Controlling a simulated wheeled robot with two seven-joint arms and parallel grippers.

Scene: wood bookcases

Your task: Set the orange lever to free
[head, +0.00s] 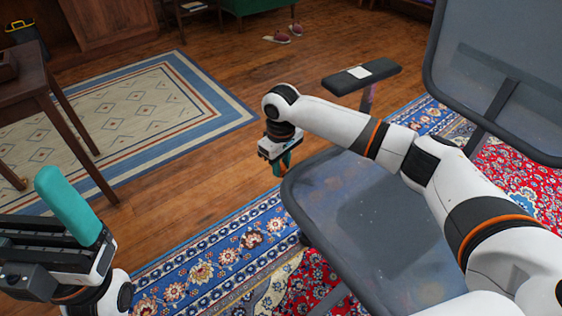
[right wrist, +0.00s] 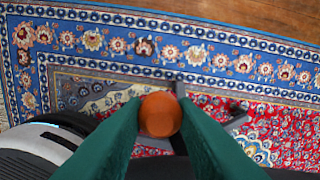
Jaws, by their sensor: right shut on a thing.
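The orange lever (right wrist: 160,115) shows in the right wrist view as a rounded orange knob between the two teal fingers of my right gripper (right wrist: 160,104). The gripper is shut on it. In the head view my right gripper (head: 282,166) points down at the left edge of the grey chair seat (head: 385,225). The lever's stem and any marking of its setting are hidden. My left gripper (head: 70,208) is at the lower left, away from the chair, with its teal finger part pointing up; its opening cannot be made out.
The chair's backrest (head: 500,70) rises at the right, and an armrest (head: 352,82) with a white card on it stands behind the seat. A wooden table (head: 35,85) is at the left. Patterned rugs cover much of the wood floor; shoes (head: 277,38) lie farther back.

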